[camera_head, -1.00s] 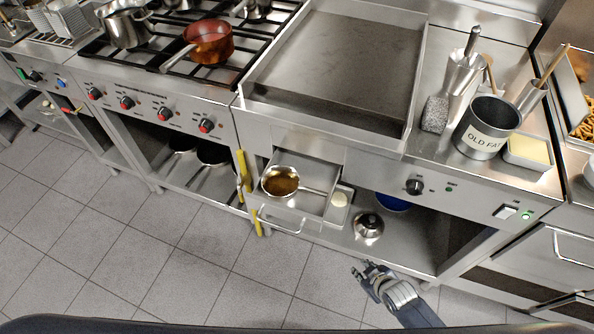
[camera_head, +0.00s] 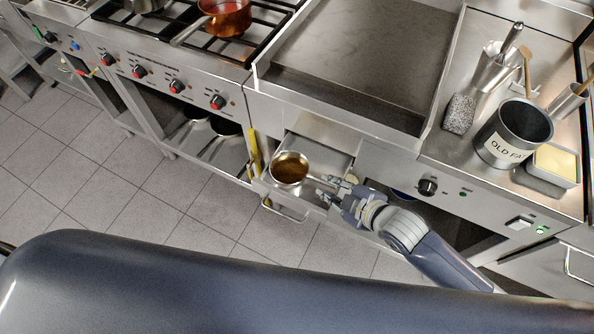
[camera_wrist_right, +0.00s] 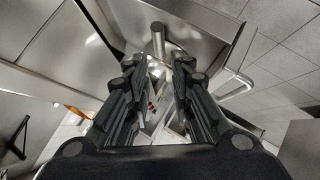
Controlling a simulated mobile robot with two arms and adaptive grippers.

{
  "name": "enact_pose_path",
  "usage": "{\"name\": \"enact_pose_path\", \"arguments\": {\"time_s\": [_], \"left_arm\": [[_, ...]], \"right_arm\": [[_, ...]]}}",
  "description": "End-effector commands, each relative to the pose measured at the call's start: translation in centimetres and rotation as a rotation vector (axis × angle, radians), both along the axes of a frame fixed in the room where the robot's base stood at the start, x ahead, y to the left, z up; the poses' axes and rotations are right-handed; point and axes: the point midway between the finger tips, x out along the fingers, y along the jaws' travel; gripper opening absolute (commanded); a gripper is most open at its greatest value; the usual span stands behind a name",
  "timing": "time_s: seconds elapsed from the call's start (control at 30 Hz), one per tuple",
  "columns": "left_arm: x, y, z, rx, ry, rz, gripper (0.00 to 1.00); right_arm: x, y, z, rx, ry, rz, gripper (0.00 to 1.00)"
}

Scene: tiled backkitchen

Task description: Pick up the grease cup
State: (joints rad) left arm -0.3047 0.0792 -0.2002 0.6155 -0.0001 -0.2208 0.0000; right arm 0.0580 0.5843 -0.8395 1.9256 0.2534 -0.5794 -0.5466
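The grease cup (camera_head: 289,168) is a small round metal cup with brown liquid inside and a straight handle. It sits at the open drawer (camera_head: 318,152) below the griddle, handle pointing right towards my right gripper. My right gripper (camera_head: 328,187) is at the handle's end, its fingers apart. In the right wrist view, the handle (camera_wrist_right: 157,42) shows ahead of and between the spread fingertips (camera_wrist_right: 155,66); I see no clear contact. The cup's bowl is mostly hidden there. My left gripper is not in view.
The griddle (camera_head: 362,60) is above the drawer. The drawer's bar handle (camera_head: 284,212) sticks out in front. Yellow tongs (camera_head: 254,155) hang left of the drawer. The OLD FAT pot (camera_head: 513,133) stands on the counter at right. Tiled floor is clear at left.

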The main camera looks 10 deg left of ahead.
Motion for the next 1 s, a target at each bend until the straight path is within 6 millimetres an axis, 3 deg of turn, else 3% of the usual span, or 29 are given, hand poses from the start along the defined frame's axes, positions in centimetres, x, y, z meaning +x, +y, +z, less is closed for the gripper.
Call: {"name": "enact_pose_path", "arguments": {"time_s": [0.7, 1.0], "left_arm": [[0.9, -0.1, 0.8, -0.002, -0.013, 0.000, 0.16], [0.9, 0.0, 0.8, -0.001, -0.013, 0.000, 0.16]], "right_arm": [[3.8, 3.0, -4.2, 0.001, 0.002, -0.002, 0.22], [4.2, 3.4, -4.6, 0.000, 0.001, -0.002, 0.22]]}}
